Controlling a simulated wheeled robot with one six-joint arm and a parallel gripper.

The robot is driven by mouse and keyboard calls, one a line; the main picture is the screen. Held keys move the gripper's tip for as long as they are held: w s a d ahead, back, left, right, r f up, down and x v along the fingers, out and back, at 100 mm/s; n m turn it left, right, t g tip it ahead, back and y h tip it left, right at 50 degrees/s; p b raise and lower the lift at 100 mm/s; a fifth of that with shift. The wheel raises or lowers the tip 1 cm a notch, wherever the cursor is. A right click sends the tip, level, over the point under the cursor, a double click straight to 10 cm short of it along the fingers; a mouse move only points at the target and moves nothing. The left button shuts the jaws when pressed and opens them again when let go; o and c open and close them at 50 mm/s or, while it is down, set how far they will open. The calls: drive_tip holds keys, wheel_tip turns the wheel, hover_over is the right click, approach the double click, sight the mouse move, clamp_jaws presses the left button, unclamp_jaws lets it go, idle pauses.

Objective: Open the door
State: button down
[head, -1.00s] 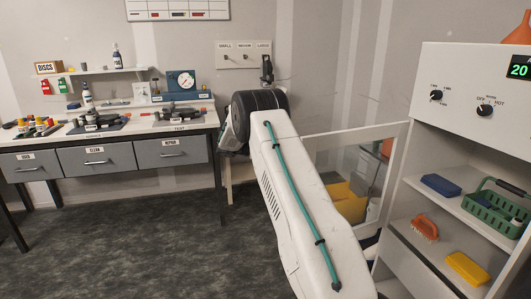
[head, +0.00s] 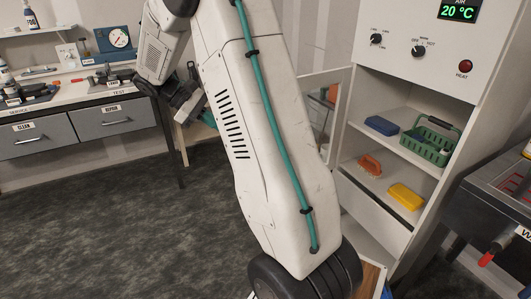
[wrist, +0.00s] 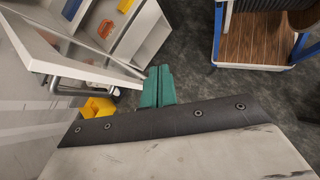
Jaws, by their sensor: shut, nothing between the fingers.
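The white cabinet (head: 345,150) stands open at the right of the head view, its shelves exposed. Its white-framed glass door (head: 333,76) is swung out to the left, partly hidden behind my arm. In the wrist view the door (wrist: 60,58) runs along the upper left, with a metal bar handle (wrist: 70,91) on its near face. My gripper's teal fingers (wrist: 157,86) are shut and empty, just beyond the door's free edge; I cannot tell if they touch it. In the head view my gripper (head: 208,119) shows left of my arm.
A wood-topped cart (wrist: 250,40) with a blue frame stands at the wrist view's upper right. A yellow bin (wrist: 97,106) lies below the door. A drawer workbench (head: 85,130) is at left, a dark-topped unit (head: 495,205) at right.

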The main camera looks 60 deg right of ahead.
drive_tip(key=s+a+r+m+t+y, duration=0.2)
drive_tip(key=s+a+t, duration=0.2)
drive_tip(key=s+a, duration=0.7)
drive_tip(key=s+a+r+m+t+y, duration=0.25)
drive_tip(key=s+a+t, duration=0.25)
drive_tip(key=s+a, duration=0.6)
drive_tip(key=w+d+f+m+t+h, duration=0.1)
drive_tip(key=d+f+m+t+h, duration=0.15)
drive_tip(key=d+f, duration=1.45)
drive_tip(key=d+f+m+t+h, duration=0.1)
drive_tip(key=d+f+t, duration=0.2)
drive_tip(key=d+f, duration=1.35)
wheel_tip(320, 180, up, 10)
drive_tip(key=w+d+t+h, duration=0.2)
drive_tip(key=w+t+h, duration=0.1)
drive_tip(key=t, duration=0.8)
drive_tip(key=x, duration=1.3)
drive_tip(key=shift+w+d+f+n, duration=0.2)
drive_tip(key=shift+w+f+n, duration=0.05)
drive_tip(key=shift+f+n, duration=0.2)
